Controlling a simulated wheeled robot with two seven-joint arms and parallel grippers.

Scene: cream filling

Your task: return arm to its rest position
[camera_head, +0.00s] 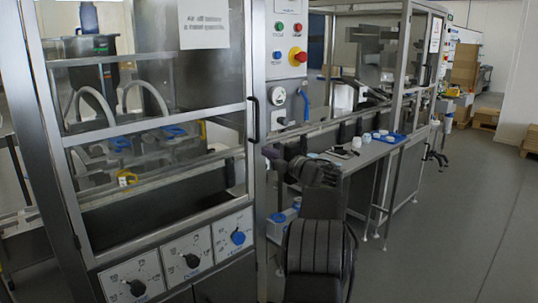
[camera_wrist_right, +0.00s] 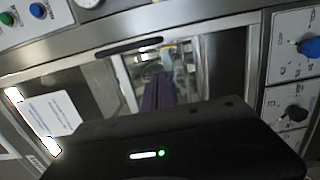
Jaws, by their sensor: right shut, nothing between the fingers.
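My right arm rises from the bottom middle of the head view, its dark wrist bent toward the left. My right gripper (camera_head: 271,153) is at the end of it, in front of the machine's right-hand door post and left of the narrow side table (camera_head: 349,165). In the right wrist view its dark purplish fingers (camera_wrist_right: 158,88) are together with nothing between them, pointing at the glass-fronted machine (camera_wrist_right: 203,32). My left gripper is not in view.
The machine's door handle (camera_head: 254,119) and a control panel with a red button (camera_head: 301,57) are close to the gripper. Knobs (camera_head: 191,261) line the lower left front. A blue tray (camera_head: 391,138) and small white items are on the side table. The floor (camera_head: 455,210) at right is clear.

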